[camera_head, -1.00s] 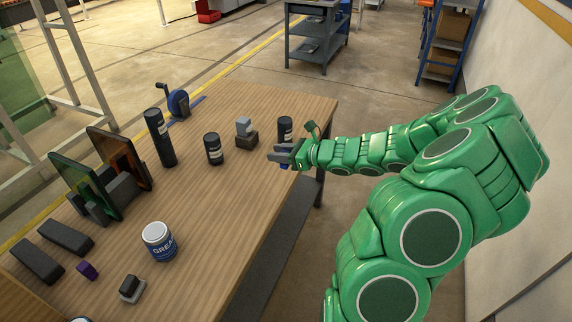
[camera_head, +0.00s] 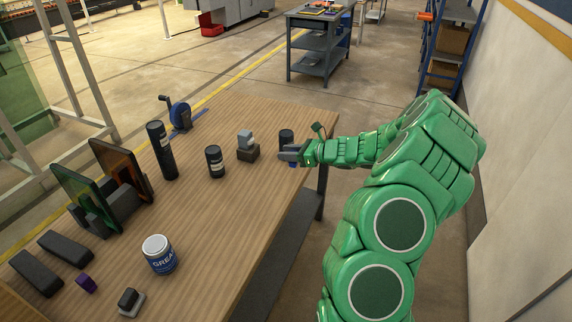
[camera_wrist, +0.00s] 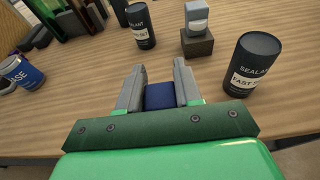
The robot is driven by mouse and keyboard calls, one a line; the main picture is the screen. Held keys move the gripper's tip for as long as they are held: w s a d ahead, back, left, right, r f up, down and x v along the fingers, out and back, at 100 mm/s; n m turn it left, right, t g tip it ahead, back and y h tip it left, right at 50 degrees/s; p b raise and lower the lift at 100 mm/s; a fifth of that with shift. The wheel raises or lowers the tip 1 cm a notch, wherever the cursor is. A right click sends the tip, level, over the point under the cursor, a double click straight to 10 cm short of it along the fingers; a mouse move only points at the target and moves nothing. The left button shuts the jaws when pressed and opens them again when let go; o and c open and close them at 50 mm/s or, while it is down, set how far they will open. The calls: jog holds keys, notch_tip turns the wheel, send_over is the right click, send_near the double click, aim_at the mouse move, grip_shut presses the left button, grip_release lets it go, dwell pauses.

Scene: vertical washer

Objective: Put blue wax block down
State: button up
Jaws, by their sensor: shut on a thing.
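A blue wax block (camera_wrist: 160,96) sits between the two grey fingers of my gripper (camera_wrist: 158,85) in the wrist view. My gripper is shut on it. In the head view my gripper (camera_head: 288,153) is at the right edge of the wooden table (camera_head: 235,200), and only a small bit of the blue block (camera_head: 293,164) shows under the fingers. The wrist view shows bare wood ahead of the fingertips. I cannot tell whether the block touches the table top.
A black sealant can (camera_wrist: 251,65) stands close to the right of my gripper. Another black can (camera_wrist: 140,26) and a grey block on a brown base (camera_wrist: 197,42) stand ahead. A blue grease can (camera_head: 159,255) stands nearer in the head view. The table middle is clear.

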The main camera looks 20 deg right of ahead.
jog(key=shift+w+d+f, duration=0.2)
jog(key=shift+w+f, duration=0.65)
jog(key=shift+f, duration=0.15)
jog(key=shift+w+d+f, duration=0.15)
jog(key=shift+w+f, duration=0.7)
jog(key=shift+f, duration=0.1)
jog(key=shift+w+d+f, duration=0.2)
jog(key=shift+w+f, duration=0.65)
jog(key=shift+f, duration=0.15)
jog(key=shift+w+f, duration=0.15)
jog(key=shift+f, duration=1.55)
jog(key=shift+f, duration=0.1)
jog(key=o, duration=1)
